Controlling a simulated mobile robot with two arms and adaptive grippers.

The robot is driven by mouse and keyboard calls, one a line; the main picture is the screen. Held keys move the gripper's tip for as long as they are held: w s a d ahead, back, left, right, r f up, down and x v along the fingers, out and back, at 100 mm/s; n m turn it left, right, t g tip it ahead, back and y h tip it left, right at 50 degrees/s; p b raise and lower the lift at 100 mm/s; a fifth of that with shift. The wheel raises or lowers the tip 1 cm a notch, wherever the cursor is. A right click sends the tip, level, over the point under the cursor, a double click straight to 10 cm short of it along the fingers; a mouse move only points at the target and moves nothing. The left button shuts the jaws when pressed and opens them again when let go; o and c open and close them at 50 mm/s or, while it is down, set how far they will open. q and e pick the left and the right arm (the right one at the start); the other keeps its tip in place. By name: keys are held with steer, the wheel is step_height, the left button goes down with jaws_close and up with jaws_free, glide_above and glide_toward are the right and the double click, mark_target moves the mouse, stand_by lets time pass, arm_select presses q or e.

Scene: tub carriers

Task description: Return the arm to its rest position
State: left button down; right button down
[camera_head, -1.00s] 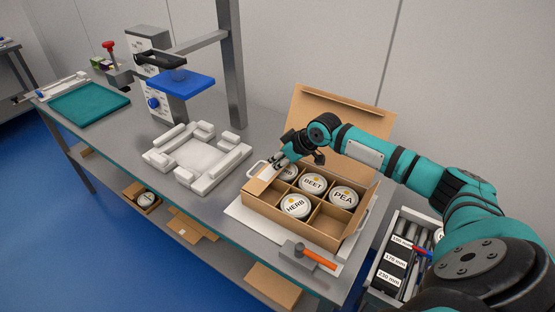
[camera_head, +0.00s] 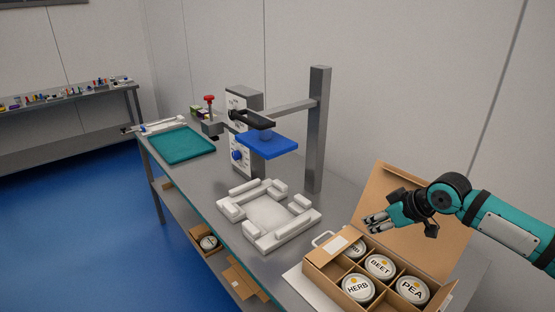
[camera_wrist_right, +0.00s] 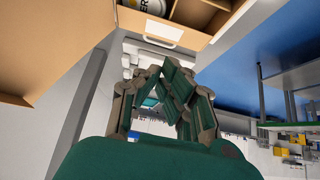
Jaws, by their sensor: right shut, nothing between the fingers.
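My right gripper (camera_head: 372,224) is shut and empty. It hangs in the air above the back left part of the cardboard carrier box (camera_head: 318,270), apart from the tubs. The box holds several round white-lidded tubs, among them the BEET tub (camera_head: 379,266), the PEA tub (camera_head: 412,289) and the HERB tub (camera_head: 358,288). My left gripper is not in view.
A white cradle fixture (camera_head: 268,213) stands left of the box. Behind it is a press with a blue plate (camera_head: 267,145) and a tall grey post (camera_head: 318,130). A teal mat (camera_head: 178,146) lies at the bench's far end. Air above the bench's near left side is free.

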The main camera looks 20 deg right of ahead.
steer(key=s+a+f, duration=0.3)
steer(key=a+f, duration=0.2)
steer(key=s+a+f+n+g, duration=0.1)
steer(key=s+a+f, duration=0.3)
steer(key=a+f, duration=0.1)
steer(key=s+a+f+n+g, duration=0.1)
steer(key=s+a+f, duration=0.3)
steer(key=a+f, duration=0.2)
steer(key=shift+s+a+y, duration=0.2)
steer(key=shift+a+y, duration=0.1)
steer(key=shift+a, duration=0.35)
steer(key=s+a+f+m+g+h, duration=0.1)
steer(key=s+f+m+h, duration=0.1)
steer(key=s, duration=0.6)
steer(key=s+a+f+m+g+h, duration=0.1)
steer(key=s+m, duration=0.2)
steer(key=s, duration=0.6)
step_height(320, 180, down, 28)
steer(key=s+g+b, duration=0.1)
steer(key=s, duration=0.1)
steer(key=s+d+f+n+g+b, duration=0.1)
steer(key=s+d+f, duration=0.1)
steer(key=s+f, duration=1.3)
steer(key=shift+s+d+f+h, duration=0.3)
steer(key=shift+d+f, duration=0.05)
steer(key=shift+f, duration=0.05)
